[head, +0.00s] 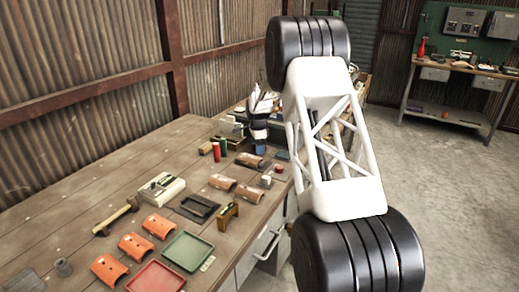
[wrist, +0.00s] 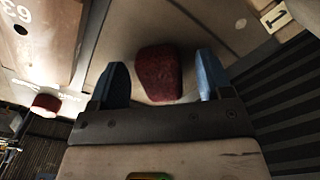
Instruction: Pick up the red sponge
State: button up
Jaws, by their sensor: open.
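The red sponge (wrist: 157,73) is a dark red, rounded block in the wrist view, lying on a pale brownish surface. My gripper (wrist: 161,64) is open, with one blue-tipped finger on each side of the sponge in the picture. A gap shows between the sponge and each finger, wider on the left finger's upper side. The depth between fingertips and sponge is hard to judge. In the head view, I cannot single out the sponge or my fingertips for certain; my large arm links cover part of the workbench.
The workbench (head: 60,205) holds orange curved tiles (head: 134,246), a green tray (head: 187,251), a red tray (head: 155,278), a hammer (head: 117,216) and a beige device (head: 161,188). A white item with a red top (wrist: 46,103) lies left of my gripper. Open floor (head: 445,165) lies right.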

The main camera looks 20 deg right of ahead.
jog(key=shift+c, duration=0.4)
jog(key=c, duration=1)
jog(key=shift+r, duration=0.15)
jog(key=shift+r, duration=0.75)
notch_tip(320, 180, up, 2)
jog(key=s, duration=0.5)
jog(key=s+a+r, duration=0.1)
jog(key=s, duration=1)
jog(key=shift+a+r, duration=0.15)
jog(key=shift+a, duration=0.25)
